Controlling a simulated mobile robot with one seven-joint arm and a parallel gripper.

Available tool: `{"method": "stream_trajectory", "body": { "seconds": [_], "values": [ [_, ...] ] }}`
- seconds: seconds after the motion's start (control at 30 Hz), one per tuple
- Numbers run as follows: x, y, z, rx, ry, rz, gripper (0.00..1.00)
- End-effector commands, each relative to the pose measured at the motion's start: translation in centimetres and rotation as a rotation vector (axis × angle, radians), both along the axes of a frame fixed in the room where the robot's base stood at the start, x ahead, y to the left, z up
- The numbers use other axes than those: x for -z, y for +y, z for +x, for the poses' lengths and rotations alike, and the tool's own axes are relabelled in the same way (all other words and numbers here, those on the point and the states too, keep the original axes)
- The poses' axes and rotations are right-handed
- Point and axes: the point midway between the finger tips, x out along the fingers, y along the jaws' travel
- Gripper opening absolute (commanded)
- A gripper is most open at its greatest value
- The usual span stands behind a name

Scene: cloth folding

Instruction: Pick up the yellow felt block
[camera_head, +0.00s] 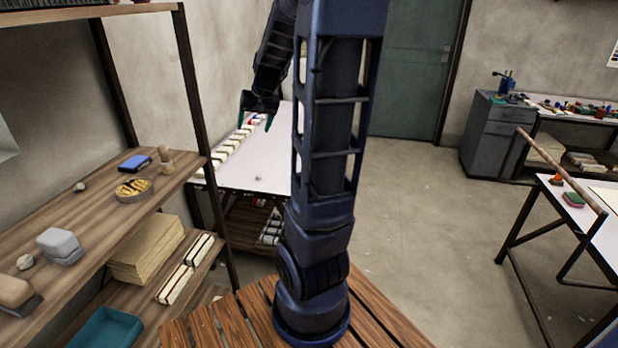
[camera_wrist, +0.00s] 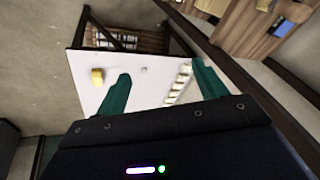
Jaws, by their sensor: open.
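The yellow felt block (camera_wrist: 97,77) lies on the white tabletop (camera_wrist: 88,60), near the left side of the wrist view. I cannot see it in the head view, where my arm covers part of the table. My gripper (camera_head: 256,118) is above the far part of that table in the head view. In the wrist view my gripper (camera_wrist: 161,70) shows two green fingers, spread apart with nothing between them. The block is left of the left finger, apart from it and farther down.
A small grey round thing (camera_wrist: 143,70) lies on the table near the block. A row of pale blocks (camera_head: 232,143) runs along its left edge. A wooden shelf unit (camera_head: 90,215) with several items stands left. Open floor (camera_head: 425,200) lies to the right.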

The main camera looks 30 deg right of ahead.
Motion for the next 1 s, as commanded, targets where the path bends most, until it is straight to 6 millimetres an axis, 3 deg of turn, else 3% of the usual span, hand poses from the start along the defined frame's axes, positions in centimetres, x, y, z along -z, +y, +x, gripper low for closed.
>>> {"method": "stream_trajectory", "body": {
  "seconds": [0.2, 0.5, 1.0],
  "values": [
    [3.3, -3.7, 5.1, 0.08, 0.019, 0.019, 0.71],
    [8.8, -9.7, 11.0, 0.194, 0.039, 0.015, 0.71],
    [20.6, -21.1, 17.6, 0.37, 0.079, -0.069, 0.71]
  ]
}}
